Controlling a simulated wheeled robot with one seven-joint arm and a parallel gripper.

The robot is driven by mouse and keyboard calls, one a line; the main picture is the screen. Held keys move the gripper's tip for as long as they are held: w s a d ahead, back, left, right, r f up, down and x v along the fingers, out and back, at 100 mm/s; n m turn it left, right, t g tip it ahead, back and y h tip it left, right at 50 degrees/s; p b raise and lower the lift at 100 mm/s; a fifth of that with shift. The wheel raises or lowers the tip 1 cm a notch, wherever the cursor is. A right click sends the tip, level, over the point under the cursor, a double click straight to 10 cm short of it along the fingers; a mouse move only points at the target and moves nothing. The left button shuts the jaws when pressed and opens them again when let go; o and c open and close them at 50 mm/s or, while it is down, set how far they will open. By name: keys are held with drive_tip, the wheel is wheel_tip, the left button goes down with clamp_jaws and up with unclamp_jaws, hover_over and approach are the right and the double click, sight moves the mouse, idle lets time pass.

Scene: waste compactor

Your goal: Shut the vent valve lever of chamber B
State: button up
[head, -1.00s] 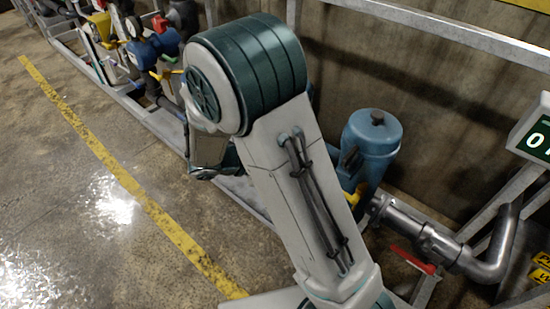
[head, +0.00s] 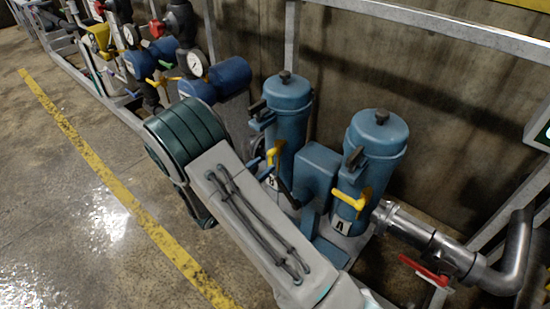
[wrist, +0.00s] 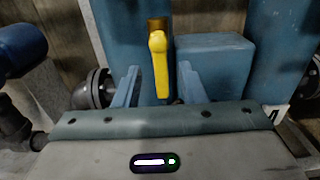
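Chamber B (head: 288,98) is the farther of two blue cylinders, with a partly covered label below reading B. Its yellow vent valve lever (head: 275,155) is on the front. In the wrist view the yellow lever (wrist: 161,70) points down from a brass-coloured pivot. My gripper (wrist: 159,74) is open, with one blue finger on each side of the lever. Gaps show on both sides, and the lever does not look gripped. How far it reaches between the fingers is hard to tell. In the head view my arm hides most of the gripper.
Chamber A (head: 379,135), with its own yellow lever (head: 350,203), stands nearer on the right. A blue box (head: 318,170) sits between the chambers. A pipe with a red handle (head: 424,270) is at lower right. Gauges and dark blue fittings (head: 228,75) lie left. The floor left is open.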

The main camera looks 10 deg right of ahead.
sight(269, 161)
drive_tip(key=x, duration=0.6)
drive_tip(key=shift+w+d+b, duration=0.1)
drive_tip(key=shift+d+b, duration=0.05)
drive_tip(key=shift+b, duration=0.15)
drive_tip(key=shift+c, duration=0.4)
clamp_jaws()
